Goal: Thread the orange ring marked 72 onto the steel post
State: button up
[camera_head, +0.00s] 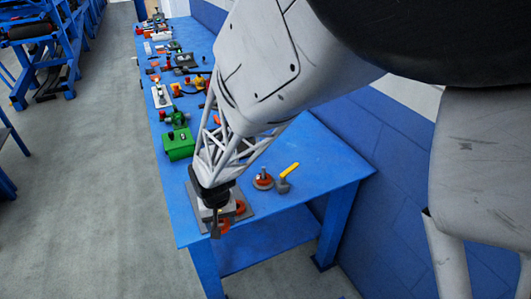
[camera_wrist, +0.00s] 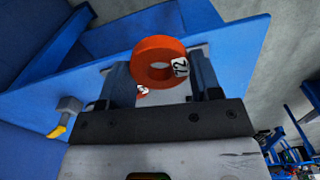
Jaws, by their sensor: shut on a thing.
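The orange ring marked 72 (camera_wrist: 145,62) is gripped between the two fingers of my gripper (camera_wrist: 163,82), its white 72 label facing the wrist camera. An upright grey post (camera_head: 263,172) rises from a round orange-red piece right of the gripper; I cannot tell whether this is the steel post. A second red piece with a white label (camera_wrist: 143,90) shows behind the held ring.
A yellow-handled valve (camera_head: 288,171) stands right of the upright post. A green box (camera_head: 179,145) and several small fittings line the blue table (camera_head: 320,160) farther back. The table's front right corner is clear.

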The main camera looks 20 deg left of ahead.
aim_at(264, 169)
jog(key=shift+w, duration=0.1)
dwell(0.3)
jog(key=shift+w+r, duration=0.2)
jog(key=shift+w, duration=0.4)
jog(key=w+r+m, duration=0.1)
jog(key=w, duration=0.3)
jog(key=w+r+m, duration=0.1)
jog(key=w, duration=0.3)
jog(key=w+r+m, duration=0.1)
jog(key=w, duration=0.3)
jog(key=shift+d+r, duration=0.15)
jog(key=shift+r, duration=0.2)
jog(key=w+d+r+m, duration=0.1)
jog(key=w, duration=0.3)
jog(key=w+d+r+m, duration=0.1)
jog(key=w+r, duration=0.1)
jog(key=w, duration=0.2)
jog(key=w+d+r+m, duration=0.1)
jog(key=w, duration=0.4)
jog(key=shift+d+r, duration=0.2)
jog(key=shift+r, duration=0.05)
jog(key=shift+f, duration=0.15)
jog(key=shift+f, duration=2.35)
jog(key=shift+f, duration=2.5)
